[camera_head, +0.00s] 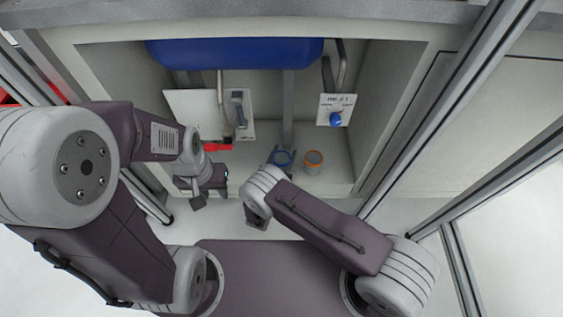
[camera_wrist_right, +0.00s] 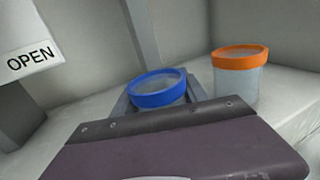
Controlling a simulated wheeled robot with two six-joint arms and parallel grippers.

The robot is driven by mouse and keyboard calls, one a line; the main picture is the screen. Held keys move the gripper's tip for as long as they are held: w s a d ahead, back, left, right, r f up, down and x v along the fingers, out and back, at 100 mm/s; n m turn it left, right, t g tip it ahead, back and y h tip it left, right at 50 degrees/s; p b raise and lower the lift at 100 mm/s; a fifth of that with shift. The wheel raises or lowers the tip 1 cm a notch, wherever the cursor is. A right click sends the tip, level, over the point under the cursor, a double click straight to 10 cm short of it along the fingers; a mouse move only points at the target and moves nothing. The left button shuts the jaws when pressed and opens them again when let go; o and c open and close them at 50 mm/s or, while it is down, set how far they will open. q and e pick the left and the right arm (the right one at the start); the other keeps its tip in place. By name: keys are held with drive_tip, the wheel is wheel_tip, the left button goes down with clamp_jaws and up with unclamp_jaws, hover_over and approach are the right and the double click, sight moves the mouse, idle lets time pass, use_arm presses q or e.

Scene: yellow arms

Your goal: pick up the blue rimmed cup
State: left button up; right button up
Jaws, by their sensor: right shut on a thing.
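The blue-rimmed cup (camera_head: 282,158) stands at the front of the cabinet floor, left of the orange-rimmed cup (camera_head: 313,161). In the right wrist view the blue-rimmed cup (camera_wrist_right: 158,89) sits between my right gripper's fingers (camera_wrist_right: 160,98), with its lower part hidden by the gripper body. My right gripper is shut on it. In the head view that gripper is mostly hidden behind my right arm. My left gripper (camera_head: 207,187) is left of the cup and apart from it; its fingers are too small to judge.
The orange-rimmed cup (camera_wrist_right: 239,74) stands close to the right of the blue one. A panel with a blue knob (camera_head: 336,119) hangs at the right, and a white panel with a lever (camera_head: 238,108) at the left. A blue tank (camera_head: 235,53) is above.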

drive_tip(key=shift+c, duration=1.3)
drive_tip(key=r+p, duration=0.5)
drive_tip(key=shift+s+d+r, duration=0.25)
drive_tip(key=shift+s+d, duration=0.05)
drive_tip(key=shift+d, duration=0.05)
drive_tip(key=s+d+r+p, duration=0.5)
drive_tip(key=s+d+p, duration=0.1)
drive_tip(key=d, duration=0.2)
drive_tip(key=shift+s+d+r+p, duration=0.15)
drive_tip(key=shift+d+r+p, duration=0.1)
drive_tip(key=shift+d+p, duration=0.15)
